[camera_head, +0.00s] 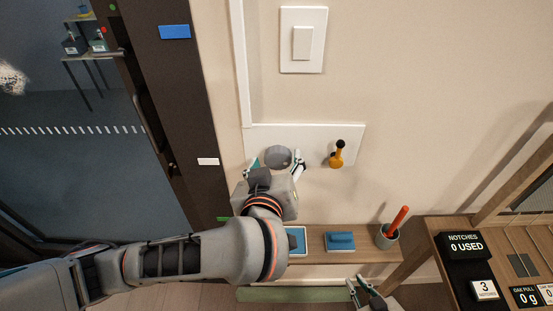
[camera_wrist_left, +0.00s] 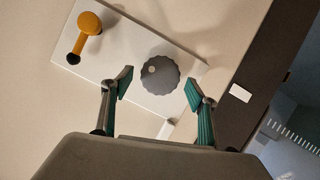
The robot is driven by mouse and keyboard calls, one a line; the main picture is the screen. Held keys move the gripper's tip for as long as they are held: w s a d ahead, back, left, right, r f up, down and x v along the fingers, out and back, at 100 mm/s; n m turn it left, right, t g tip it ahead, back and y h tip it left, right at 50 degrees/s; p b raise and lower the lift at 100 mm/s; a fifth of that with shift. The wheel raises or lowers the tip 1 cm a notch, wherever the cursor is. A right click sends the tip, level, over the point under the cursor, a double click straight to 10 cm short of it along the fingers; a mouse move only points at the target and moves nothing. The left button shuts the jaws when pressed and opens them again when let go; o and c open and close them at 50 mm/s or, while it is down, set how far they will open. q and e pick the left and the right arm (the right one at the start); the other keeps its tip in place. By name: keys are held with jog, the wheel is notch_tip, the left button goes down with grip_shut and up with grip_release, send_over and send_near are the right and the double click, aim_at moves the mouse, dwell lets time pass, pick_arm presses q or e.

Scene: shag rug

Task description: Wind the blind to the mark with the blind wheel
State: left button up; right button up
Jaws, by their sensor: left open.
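The blind wheel appears to be the grey scalloped knob (camera_head: 278,157) on a white wall plate (camera_head: 313,133). It also shows in the left wrist view (camera_wrist_left: 160,76), with a small pale dot on its face. My left gripper (camera_head: 277,166) is open in front of it; in the left wrist view its fingertips (camera_wrist_left: 158,84) stand apart on either side of the knob, with no contact visible. My right gripper (camera_head: 365,292) is at the bottom edge of the head view, partly cut off, its opening unclear. I cannot make out the blind or its mark for certain.
An orange crank with a black knob (camera_head: 337,154) sits on the same plate, right of the wheel. A light switch (camera_head: 303,40) is above. A dark-framed glass door stands left.

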pick_arm(q)
jog(key=v, duration=0.6)
jog(key=shift+s, duration=0.2)
jog(key=shift+r, duration=0.1)
